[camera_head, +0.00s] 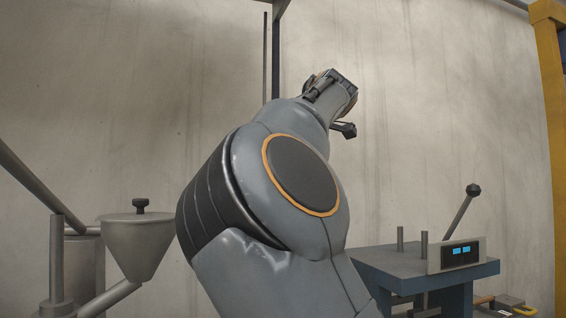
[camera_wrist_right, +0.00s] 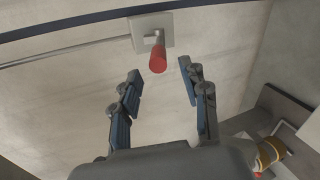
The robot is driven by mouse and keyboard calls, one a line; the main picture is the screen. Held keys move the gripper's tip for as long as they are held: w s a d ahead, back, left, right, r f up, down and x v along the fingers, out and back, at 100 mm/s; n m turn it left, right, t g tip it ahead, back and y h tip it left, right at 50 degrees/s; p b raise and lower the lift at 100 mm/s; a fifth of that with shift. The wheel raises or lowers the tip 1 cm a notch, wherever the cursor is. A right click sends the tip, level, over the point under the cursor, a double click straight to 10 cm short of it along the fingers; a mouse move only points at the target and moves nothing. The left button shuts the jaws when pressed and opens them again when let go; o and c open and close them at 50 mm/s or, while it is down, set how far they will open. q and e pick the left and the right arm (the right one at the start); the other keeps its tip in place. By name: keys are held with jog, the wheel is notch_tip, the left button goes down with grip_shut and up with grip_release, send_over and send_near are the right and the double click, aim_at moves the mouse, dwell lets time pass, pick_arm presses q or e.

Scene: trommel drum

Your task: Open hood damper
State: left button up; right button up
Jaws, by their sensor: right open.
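A red handle (camera_wrist_right: 158,60) shows in the right wrist view, on a short grey lever fixed to a square pale plate (camera_wrist_right: 140,24). It looks like the damper handle. My right gripper (camera_wrist_right: 160,74) is open and empty. Its fingers stand left and right, with the red handle just beyond and between the tips; I see no contact. In the head view my raised arm fills the middle, and the handle cannot be made out there. My left gripper is not in view.
A thin rod (camera_wrist_right: 65,53) runs left from the plate. In the head view, a metal funnel (camera_head: 138,245) stands at left, and a blue table (camera_head: 410,262) with a lever and a small display (camera_head: 462,254) at right. A yellow post (camera_head: 551,130) edges the far right.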

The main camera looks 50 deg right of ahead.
jog(key=v, duration=0.5)
jog(key=shift+s, duration=0.15)
dwell(0.5)
